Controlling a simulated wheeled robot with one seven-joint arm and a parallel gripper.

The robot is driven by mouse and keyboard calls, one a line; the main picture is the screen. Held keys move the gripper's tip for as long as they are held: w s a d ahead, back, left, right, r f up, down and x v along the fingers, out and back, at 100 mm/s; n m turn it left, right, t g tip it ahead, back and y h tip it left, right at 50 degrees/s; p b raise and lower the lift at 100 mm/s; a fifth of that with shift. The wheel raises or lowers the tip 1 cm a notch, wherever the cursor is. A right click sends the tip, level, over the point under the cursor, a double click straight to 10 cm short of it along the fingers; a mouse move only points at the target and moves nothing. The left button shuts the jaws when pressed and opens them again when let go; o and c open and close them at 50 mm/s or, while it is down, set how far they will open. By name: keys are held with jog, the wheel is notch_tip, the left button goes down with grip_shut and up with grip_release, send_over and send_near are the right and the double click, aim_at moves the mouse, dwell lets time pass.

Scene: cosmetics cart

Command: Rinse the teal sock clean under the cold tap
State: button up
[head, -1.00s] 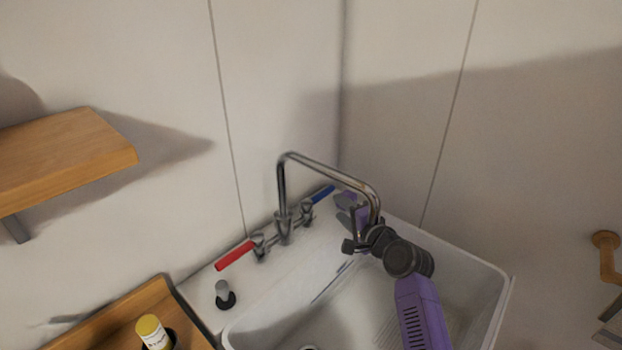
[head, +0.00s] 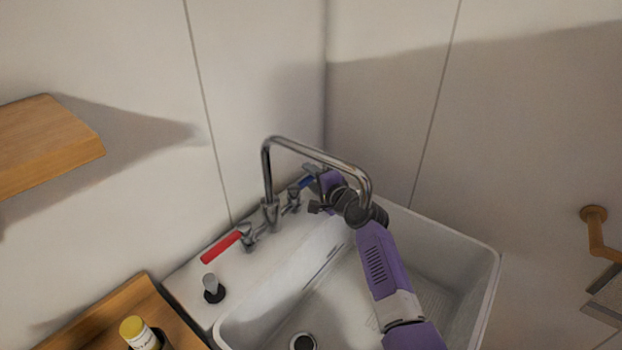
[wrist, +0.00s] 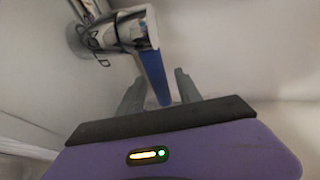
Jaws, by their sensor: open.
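The blue tap lever (head: 307,183) is on the right valve of the chrome tap (head: 271,205), above the back ledge of the white sink. My gripper (head: 311,172) is at this lever, with my purple arm reaching across the sink behind the spout. In the wrist view, the blue lever (wrist: 153,76) lies between the two grey fingers of my open gripper (wrist: 158,88). I cannot tell whether either finger touches it. No water shows at the spout (head: 366,190). The teal sock is not visible in either view.
The white sink basin (head: 490,285) has a dark drain (head: 302,342) and ribbed floor. A red lever (head: 221,247) is on the left valve. A grey-topped plug or knob (head: 211,287) is on the ledge. A yellow-capped bottle (head: 138,332) stands by a wooden surface (head: 110,315) at lower left.

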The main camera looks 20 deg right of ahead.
grip_shut()
dwell(1.5)
